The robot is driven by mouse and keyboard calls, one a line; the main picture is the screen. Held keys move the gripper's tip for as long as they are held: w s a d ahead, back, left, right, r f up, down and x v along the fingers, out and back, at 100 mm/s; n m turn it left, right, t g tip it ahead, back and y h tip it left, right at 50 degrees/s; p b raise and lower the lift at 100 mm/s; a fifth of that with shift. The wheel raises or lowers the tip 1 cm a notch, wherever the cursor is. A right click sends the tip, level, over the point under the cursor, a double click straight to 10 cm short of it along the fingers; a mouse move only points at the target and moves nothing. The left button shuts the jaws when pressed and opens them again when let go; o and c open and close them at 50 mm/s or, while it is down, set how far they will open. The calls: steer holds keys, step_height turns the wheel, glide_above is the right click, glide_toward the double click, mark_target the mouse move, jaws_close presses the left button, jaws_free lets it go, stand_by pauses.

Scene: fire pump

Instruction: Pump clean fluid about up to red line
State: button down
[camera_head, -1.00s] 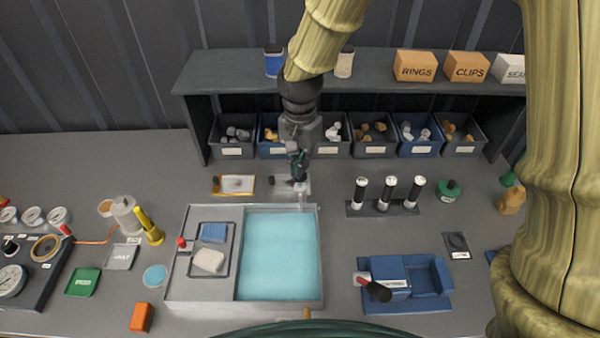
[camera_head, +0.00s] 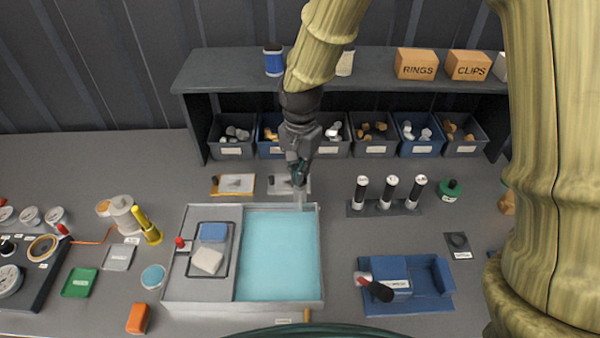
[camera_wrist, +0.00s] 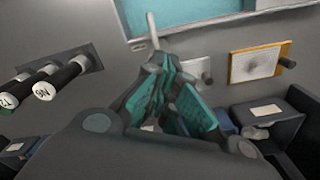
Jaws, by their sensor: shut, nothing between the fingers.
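A grey tray-like basin (camera_head: 199,292) holds pale blue fluid (camera_head: 277,255) in its right part; it also shows at the top of the wrist view (camera_wrist: 185,15). My gripper (camera_head: 300,180) points down at the basin's back edge. In the wrist view its teal-padded fingers (camera_wrist: 168,85) are shut, with nothing seen held. A pale rod (camera_wrist: 152,30) stands just beyond the fingertips and overlaps the basin's edge in the wrist view; I cannot tell whether they touch. A pale, see-through upright piece (camera_head: 301,198) shows below my gripper. I see no clear red line on the basin.
A sponge (camera_head: 207,261) and a blue block (camera_head: 213,232) lie in the basin's left part. Black cylinders with white caps (camera_head: 390,192) stand to the right. A blue holder (camera_head: 435,285) is at front right. A shelf with bins (camera_head: 374,134) stands behind my gripper.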

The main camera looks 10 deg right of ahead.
steer(key=shift+f, duration=0.2)
steer(key=shift+r, duration=0.1)
steer(key=shift+r+p, duration=1.75)
steer(key=shift+f, duration=0.25)
